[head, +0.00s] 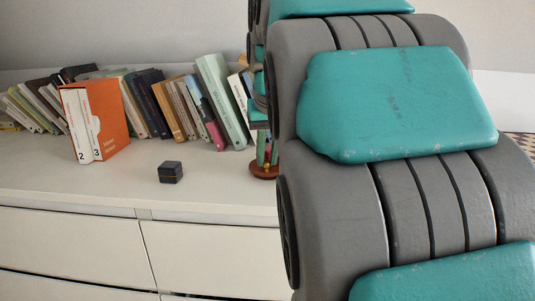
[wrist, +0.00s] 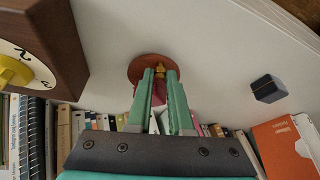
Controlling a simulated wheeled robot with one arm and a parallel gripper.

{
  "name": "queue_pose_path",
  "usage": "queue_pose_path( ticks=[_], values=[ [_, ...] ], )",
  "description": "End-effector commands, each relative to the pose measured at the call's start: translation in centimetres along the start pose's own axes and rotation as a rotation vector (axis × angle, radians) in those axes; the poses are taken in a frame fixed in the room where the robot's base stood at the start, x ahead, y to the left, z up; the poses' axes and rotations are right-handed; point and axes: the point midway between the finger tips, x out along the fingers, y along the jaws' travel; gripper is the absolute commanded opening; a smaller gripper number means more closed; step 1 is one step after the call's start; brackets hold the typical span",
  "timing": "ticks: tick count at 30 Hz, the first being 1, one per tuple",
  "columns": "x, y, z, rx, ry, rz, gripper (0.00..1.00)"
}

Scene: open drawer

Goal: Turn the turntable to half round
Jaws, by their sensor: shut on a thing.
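The turntable is a round red-brown disc (wrist: 139,68) on the white top in the wrist view. Its edge also shows in the head view (head: 261,172), partly hidden by my arm. In the head view my gripper (head: 264,160) is mostly hidden behind my arm.
A small dark box (head: 170,172) stands left of the turntable. An orange slipcase (head: 108,115) and a row of leaning books (head: 175,105) stand behind. In the wrist view, a brown box (wrist: 62,35) with a numbered dial and yellow knob stands close by.

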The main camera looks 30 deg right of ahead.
Motion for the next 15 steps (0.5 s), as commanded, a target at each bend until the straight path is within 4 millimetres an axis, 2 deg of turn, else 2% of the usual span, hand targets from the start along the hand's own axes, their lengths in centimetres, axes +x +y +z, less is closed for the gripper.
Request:
queue_pose_path(
  ticks=[15],
  values=[
    [0.0,0.15,0.05,-0.052,-0.001,-0.021,0.0]
  ],
)
